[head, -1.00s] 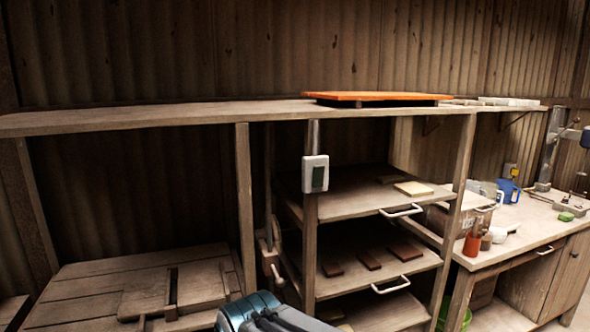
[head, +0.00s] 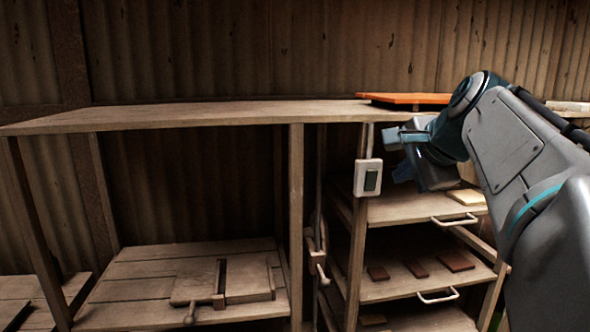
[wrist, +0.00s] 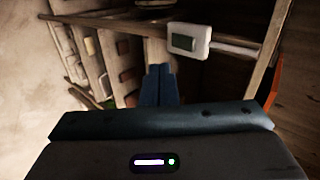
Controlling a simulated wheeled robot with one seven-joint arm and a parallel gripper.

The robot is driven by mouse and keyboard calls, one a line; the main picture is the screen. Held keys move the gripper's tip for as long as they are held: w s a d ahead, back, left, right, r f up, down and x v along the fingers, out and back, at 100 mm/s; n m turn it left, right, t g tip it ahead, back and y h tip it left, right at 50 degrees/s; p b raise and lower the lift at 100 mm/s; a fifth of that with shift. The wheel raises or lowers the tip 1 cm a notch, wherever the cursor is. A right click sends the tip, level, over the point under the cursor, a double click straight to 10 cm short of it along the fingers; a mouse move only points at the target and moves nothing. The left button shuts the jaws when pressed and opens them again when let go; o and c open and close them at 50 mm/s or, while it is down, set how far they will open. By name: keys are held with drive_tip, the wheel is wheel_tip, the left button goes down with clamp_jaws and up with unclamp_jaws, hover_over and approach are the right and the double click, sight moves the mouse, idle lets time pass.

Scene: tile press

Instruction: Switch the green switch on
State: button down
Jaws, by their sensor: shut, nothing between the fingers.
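The green switch (head: 371,180) is a green rocker in a white box (head: 360,178) on a wooden post of the shelf unit. It also shows in the wrist view (wrist: 187,43), with its white box unobstructed. My gripper (wrist: 160,70) has its two blue fingers together with nothing between them. In the wrist view the fingertips lie below and left of the switch, apart from it in the picture. In the head view my gripper (head: 403,172) is just right of the switch box; the arm reaches in from the right. I cannot tell which way the rocker is tipped.
Drawer shelves with white handles (head: 456,220) and several tiles stand right of the post. An orange board (head: 400,98) lies on the long top shelf (head: 200,116). A wooden bench (head: 130,288) with a latch-like fitting is at the left. The space before the switch looks free.

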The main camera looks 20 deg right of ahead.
drive_tip(key=shift+s+d+r+m, duration=0.25)
drive_tip(key=shift+d+r+m, duration=0.15)
drive_tip(key=shift+d+r, duration=0.2)
drive_tip(key=shift+a, duration=0.1)
approach(371, 180)
wheel_tip(371, 180, down, 4)
drive_tip(key=shift+w+d+r+p, duration=0.1)
drive_tip(key=shift+w+d+p, duration=0.15)
drive_tip(key=shift+w, duration=0.45)
drive_tip(key=shift+w+d+r+p, duration=0.1)
drive_tip(key=shift+w+p, duration=0.25)
drive_tip(key=shift+w, duration=0.4)
drive_tip(key=shift+w+d+p, duration=0.2)
drive_tip(key=shift+w+p, duration=0.1)
drive_tip(key=shift+w, duration=0.4)
